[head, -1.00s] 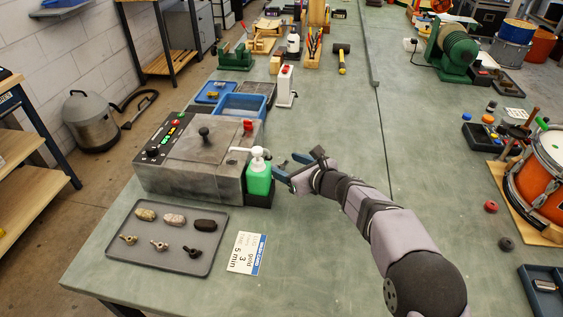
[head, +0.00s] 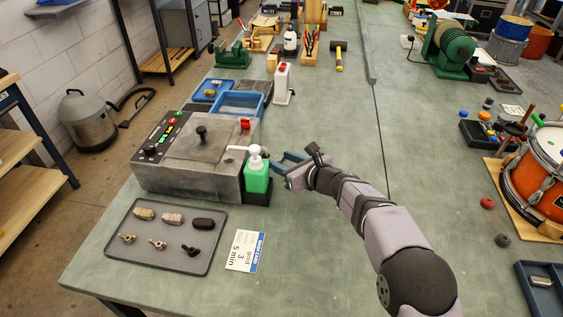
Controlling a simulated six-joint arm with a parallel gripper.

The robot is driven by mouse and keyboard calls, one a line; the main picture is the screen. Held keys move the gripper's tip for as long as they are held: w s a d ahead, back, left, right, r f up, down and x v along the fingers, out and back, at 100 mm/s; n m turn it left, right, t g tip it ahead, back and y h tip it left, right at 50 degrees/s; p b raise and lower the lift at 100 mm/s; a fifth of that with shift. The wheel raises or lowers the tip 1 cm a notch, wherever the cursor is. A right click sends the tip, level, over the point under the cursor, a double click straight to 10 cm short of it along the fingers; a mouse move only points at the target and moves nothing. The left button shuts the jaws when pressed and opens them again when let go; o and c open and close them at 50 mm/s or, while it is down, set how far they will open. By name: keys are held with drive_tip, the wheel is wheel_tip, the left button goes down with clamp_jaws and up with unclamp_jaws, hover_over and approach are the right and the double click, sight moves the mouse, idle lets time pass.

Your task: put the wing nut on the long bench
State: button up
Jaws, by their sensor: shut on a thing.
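Three wing nuts lie in the front row of the grey tray (head: 119,251) at the left front: a gold one (head: 127,239), a pinkish one (head: 158,243) and a black one (head: 191,250). My gripper (head: 279,164) is over the long bench (head: 320,235), just right of the green pump bottle (head: 257,178). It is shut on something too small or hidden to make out. I cannot tell whether the fingertips touch the bottle.
A grey machine (head: 190,155) with a lid and buttons stands left of the bottle. A printed card (head: 245,251) lies right of the tray. Blue bins (head: 240,104) and a white dispenser (head: 283,84) are behind. The bench right of the card is clear.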

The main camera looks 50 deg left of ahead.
wheel_tip(320, 180, up, 20)
drive_tip(key=p, duration=1.1)
drive_tip(key=shift+w, duration=0.1)
